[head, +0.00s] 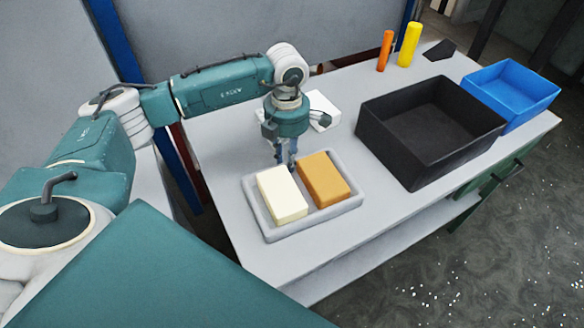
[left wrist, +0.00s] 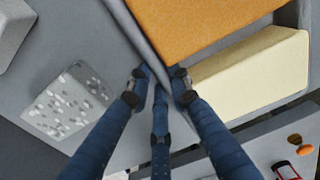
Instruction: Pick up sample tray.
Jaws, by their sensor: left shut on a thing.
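The sample tray (head: 318,219) is a shallow grey tray on the table, holding a cream foam block (head: 282,195) and an orange foam block (head: 325,180) side by side. My left gripper (head: 286,163) points down at the tray's far edge. In the left wrist view, the fingers (left wrist: 160,80) are shut on the tray's rim (left wrist: 140,35), with the orange block (left wrist: 200,22) and the cream block (left wrist: 255,72) just beyond it. Whether the tray is lifted off the table, I cannot tell. My right gripper is not in view.
A black bin (head: 430,138) and a blue bin (head: 512,92) stand to the right on the table. Orange (head: 385,50) and yellow (head: 409,45) cylinders stand at the back. A white block (head: 322,110) sits behind my gripper. Table space in front of the black bin is clear.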

